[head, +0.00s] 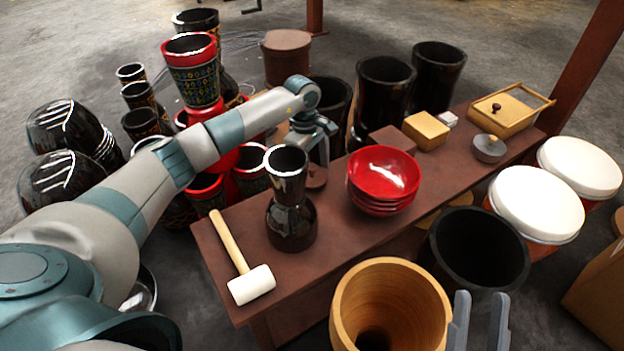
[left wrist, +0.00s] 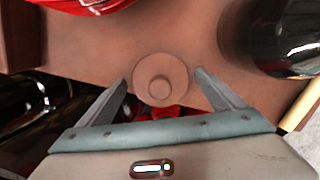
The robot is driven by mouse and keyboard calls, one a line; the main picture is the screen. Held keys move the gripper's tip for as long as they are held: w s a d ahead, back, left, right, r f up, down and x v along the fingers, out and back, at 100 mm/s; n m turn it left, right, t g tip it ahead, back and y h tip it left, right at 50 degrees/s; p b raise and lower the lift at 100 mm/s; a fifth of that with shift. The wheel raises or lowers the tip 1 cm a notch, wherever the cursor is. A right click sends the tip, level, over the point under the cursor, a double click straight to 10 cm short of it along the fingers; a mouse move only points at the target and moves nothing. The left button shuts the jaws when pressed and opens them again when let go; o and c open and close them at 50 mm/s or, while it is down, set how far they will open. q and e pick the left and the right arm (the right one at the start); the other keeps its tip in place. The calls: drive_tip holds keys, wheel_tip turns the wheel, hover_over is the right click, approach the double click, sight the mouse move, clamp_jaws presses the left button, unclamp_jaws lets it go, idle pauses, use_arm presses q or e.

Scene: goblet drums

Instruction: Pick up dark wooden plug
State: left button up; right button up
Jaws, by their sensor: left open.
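The dark wooden plug is a round brown disc with a small knob on top. In the left wrist view the plug (left wrist: 175,68) lies on the brown bench, between the fingertips of my open left gripper (left wrist: 160,79). In the head view the plug (head: 316,181) shows partly, behind the black goblet drum, with my left gripper (head: 316,150) over it. I cannot tell if the fingers touch it. My right gripper (head: 480,318) is at the bottom edge of the head view, fingers apart and empty.
On the bench (head: 345,240) stand a black goblet drum (head: 291,232), stacked red bowls (head: 384,172), a white-headed mallet (head: 250,285) and several boxes. A wooden drum shell (head: 345,310) and a black one (head: 437,262) stand in front. Red and black drums crowd behind.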

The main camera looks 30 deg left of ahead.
sight(312, 166)
use_arm(q)
drive_tip(key=shift+f, duration=0.45)
use_arm(e)
drive_tip(key=shift+w+d+r+t, duration=0.2)
drive_tip(key=shift+r+t, duration=0.1)
drive_tip(key=shift+r, duration=0.2)
drive_tip(key=shift+f, duration=0.15)
use_arm(q)
drive_tip(key=c, duration=1.1)
use_arm(e)
drive_tip(key=shift+s+a+f, duration=0.1)
use_arm(q)
drive_tip(key=shift+r, duration=0.1)
drive_tip(key=shift+r, duration=0.5)
wheel_tip(312, 166, up, 8)
drive_tip(key=shift+f+p, duration=0.25)
drive_tip(key=shift+p, duration=0.5)
drive_tip(key=shift+r, duration=0.7)
use_arm(e)
drive_tip(key=shift+w+a+f+g, duration=0.1)
drive_tip(key=shift+a+f+g, duration=0.15)
drive_tip(key=shift+f+g, duration=0.35)
drive_tip(key=shift+w+a+f+g, duration=0.1)
drive_tip(key=shift+a+f+g, duration=0.3)
drive_tip(key=shift+f, duration=0.35)
drive_tip(key=shift+w+a+f+g, duration=0.1)
drive_tip(key=shift+a+f+g, duration=0.05)
drive_tip(key=shift+f+g, duration=0.5)
